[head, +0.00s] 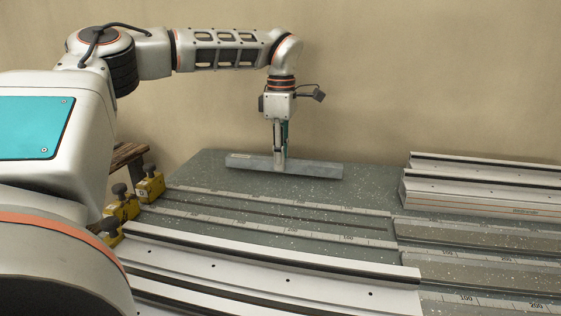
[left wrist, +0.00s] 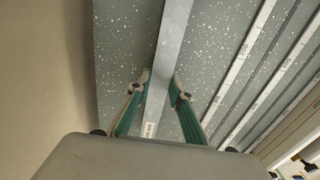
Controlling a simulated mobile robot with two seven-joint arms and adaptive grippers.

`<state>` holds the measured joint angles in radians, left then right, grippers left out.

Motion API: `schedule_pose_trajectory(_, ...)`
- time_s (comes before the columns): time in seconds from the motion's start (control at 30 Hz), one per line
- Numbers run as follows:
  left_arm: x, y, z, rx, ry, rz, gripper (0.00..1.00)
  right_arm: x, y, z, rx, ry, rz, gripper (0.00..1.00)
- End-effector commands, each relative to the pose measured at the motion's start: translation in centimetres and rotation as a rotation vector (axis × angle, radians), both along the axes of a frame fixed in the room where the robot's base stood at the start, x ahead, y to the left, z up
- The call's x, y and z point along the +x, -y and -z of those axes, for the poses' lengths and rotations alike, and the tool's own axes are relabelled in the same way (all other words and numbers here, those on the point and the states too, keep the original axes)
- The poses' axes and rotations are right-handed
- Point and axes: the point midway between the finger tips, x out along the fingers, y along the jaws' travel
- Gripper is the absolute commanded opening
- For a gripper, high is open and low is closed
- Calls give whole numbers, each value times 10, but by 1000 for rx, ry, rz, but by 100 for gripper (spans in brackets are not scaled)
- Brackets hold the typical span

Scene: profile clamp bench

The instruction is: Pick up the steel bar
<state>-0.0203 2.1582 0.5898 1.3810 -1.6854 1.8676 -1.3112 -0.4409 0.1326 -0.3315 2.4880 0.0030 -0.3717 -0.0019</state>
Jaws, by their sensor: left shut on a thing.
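The steel bar (head: 312,169) is a long grey bar lying roughly level across the back of the speckled grey-green bench top (head: 215,161). My left gripper (head: 280,165) comes down on it from above, near its middle, and is shut on it. In the left wrist view the bar (left wrist: 169,55) runs between the two green fingers of the gripper (left wrist: 159,88), with a small white label near its lower end. I cannot tell whether the bar touches the bench or is just above it. My right gripper is not in view.
Silver rails (head: 260,262) with scales run across the front of the bench. A raised silver profile block (head: 480,198) stands at the right. Yellow clamps with black knobs (head: 149,187) stand at the left edge. Bare bench top lies around the bar, with a plain wall behind.

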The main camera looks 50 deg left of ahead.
Motion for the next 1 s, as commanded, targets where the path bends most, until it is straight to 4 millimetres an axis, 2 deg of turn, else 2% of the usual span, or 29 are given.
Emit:
schedule_pose_trajectory(0.03, 0, 1, -14, 2, 10, 0, 0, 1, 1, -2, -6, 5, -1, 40)
schedule_pose_trajectory(0.47, 0, 0, -106, 5, 15, -1, 0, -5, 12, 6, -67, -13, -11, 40)
schedule_pose_trajectory(0.8, -1, 0, -182, 6, 15, -2, 0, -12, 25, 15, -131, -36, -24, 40)
schedule_pose_trajectory(1.0, -1, 1, -221, 3, 14, -1, 0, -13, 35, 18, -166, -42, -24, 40)
